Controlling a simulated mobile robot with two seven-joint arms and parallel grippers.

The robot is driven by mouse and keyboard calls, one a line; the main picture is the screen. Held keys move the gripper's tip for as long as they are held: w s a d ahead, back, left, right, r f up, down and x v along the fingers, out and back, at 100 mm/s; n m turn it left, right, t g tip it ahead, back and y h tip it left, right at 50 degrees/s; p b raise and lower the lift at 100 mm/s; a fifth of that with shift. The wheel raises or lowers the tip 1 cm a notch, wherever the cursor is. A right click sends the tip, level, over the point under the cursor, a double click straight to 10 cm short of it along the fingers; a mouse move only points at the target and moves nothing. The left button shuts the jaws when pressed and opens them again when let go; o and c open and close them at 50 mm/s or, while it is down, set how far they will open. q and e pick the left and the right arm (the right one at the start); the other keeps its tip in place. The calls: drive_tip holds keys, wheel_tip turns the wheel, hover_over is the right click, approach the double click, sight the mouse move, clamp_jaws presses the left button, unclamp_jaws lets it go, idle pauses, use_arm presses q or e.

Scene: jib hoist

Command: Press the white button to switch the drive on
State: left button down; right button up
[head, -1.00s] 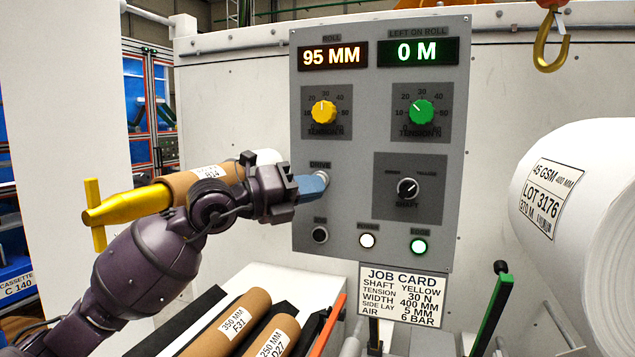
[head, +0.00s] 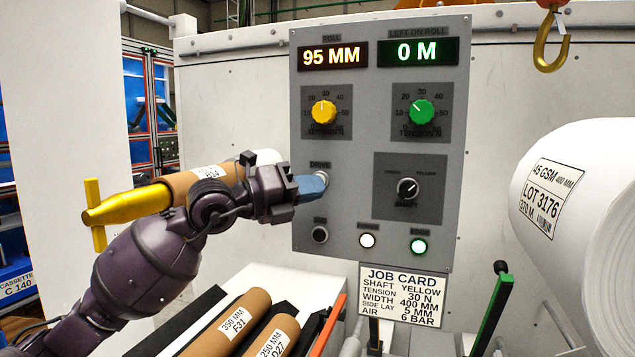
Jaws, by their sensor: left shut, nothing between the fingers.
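The white drive button (head: 322,177) sits under the DRIVE label on the grey control panel (head: 350,215). My left gripper (head: 322,186) is shut and empty, and its blue fingertips are at the button, covering part of it. I cannot tell whether the button is pushed in. My right gripper is not in view.
The panel carries a yellow knob (head: 323,112), a green knob (head: 421,112), a black selector (head: 407,188) and small lamps below. Behind my wrist is a yellow shaft (head: 130,205) with a cardboard core. A large white roll (head: 590,180) stands right; a hook (head: 550,45) hangs above.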

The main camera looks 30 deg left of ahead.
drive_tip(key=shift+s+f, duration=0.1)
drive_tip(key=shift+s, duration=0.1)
use_arm(q)
drive_tip(key=shift+w+a, duration=0.1)
drive_tip(key=shift+w, duration=0.3)
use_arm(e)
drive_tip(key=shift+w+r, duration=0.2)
